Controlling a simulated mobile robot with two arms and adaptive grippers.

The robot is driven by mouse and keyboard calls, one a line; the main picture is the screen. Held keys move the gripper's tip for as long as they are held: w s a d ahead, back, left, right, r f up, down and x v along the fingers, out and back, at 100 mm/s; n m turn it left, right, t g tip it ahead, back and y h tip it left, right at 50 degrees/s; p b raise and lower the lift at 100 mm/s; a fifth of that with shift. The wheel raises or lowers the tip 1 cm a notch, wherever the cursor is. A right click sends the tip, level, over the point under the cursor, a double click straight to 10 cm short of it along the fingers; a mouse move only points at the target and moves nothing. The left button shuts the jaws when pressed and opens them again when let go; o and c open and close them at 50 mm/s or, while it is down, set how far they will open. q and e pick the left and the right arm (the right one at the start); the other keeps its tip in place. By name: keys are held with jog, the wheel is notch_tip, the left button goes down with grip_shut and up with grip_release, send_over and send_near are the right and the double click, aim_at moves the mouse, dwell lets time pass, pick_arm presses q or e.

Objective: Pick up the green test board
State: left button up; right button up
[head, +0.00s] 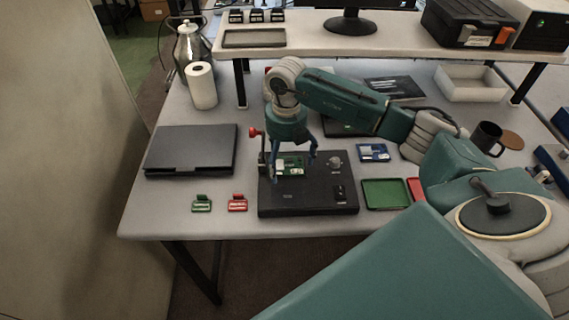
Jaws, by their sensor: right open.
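The green test board (290,166) lies on the black test fixture (308,200) near its back left part. My right gripper (293,168) points down over the fixture, with its blue fingers apart on either side of the board. The fingertips are close to the board's level; I cannot tell whether they touch it. A red-knobbed lever (254,133) stands at the fixture's back left. My left gripper is not in view.
A green tray (386,194) and a partly hidden red tray (416,189) sit right of the fixture. A blue board (373,152) lies behind them. A closed laptop (191,151) is at left, with green (202,204) and red (238,203) tags in front. A raised shelf (300,42) spans the back.

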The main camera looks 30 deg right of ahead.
aim_at(285, 165)
jog(key=c, duration=0.7)
jog(key=shift+s, duration=0.1)
jog(key=c, duration=0.7)
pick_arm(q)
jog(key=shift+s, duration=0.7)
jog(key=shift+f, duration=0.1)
pick_arm(e)
jog(key=shift+r, duration=0.1)
